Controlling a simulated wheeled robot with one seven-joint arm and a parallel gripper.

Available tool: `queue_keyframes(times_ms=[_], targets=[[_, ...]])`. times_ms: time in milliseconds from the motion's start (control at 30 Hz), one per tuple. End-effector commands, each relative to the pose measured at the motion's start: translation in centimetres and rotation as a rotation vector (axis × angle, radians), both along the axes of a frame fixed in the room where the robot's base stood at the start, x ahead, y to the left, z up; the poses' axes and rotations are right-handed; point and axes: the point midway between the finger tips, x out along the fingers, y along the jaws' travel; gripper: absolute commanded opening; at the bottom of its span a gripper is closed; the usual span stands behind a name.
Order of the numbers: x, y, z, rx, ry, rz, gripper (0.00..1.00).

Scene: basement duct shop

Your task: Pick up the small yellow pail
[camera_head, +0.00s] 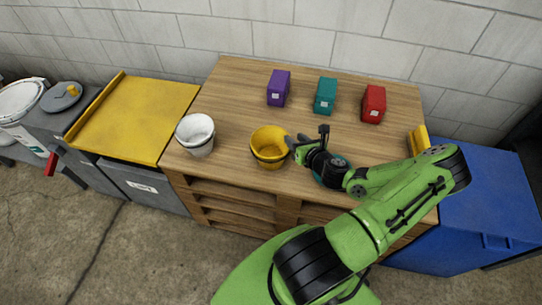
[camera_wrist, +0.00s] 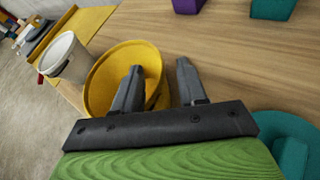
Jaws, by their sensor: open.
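The small yellow pail (camera_head: 268,147) stands upright near the front middle of the wooden cabinet top (camera_head: 230,95). It also shows in the wrist view (camera_wrist: 96,84), with its open mouth towards the camera. My gripper (camera_head: 290,143) is at the pail's right side in the head view. In the wrist view my gripper (camera_wrist: 160,74) is open, with its left finger overlapping the pail's mouth and its right finger over bare wood outside the pail. Nothing is between the fingers except possibly the pail's right wall; I cannot tell whether they touch it.
A white pail (camera_head: 196,135) stands left of the yellow one. Purple (camera_head: 279,88), teal (camera_head: 325,96) and red (camera_head: 373,104) boxes stand along the back. A round teal thing (camera_wrist: 288,140) lies close to my gripper's right, partly hidden by my arm. Free wood lies behind the pails.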

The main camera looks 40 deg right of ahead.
Motion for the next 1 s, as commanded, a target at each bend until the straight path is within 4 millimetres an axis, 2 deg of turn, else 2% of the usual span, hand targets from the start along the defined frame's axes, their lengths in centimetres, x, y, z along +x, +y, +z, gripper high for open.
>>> queue_keyframes(times_ms=[200,300,533,800,1000], targets=[[3.5,-0.3,-1.8,-0.004,-0.002,0.003,0.41],[4.6,-0.5,-2.1,-0.002,-0.001,0.001,0.41],[4.8,-0.6,-2.1,-0.001,0.001,0.0,0.41],[4.8,-0.6,-2.1,-0.001,0.001,0.001,0.0],[4.8,-0.6,-2.1,-0.001,0.0,0.0,0.0]])
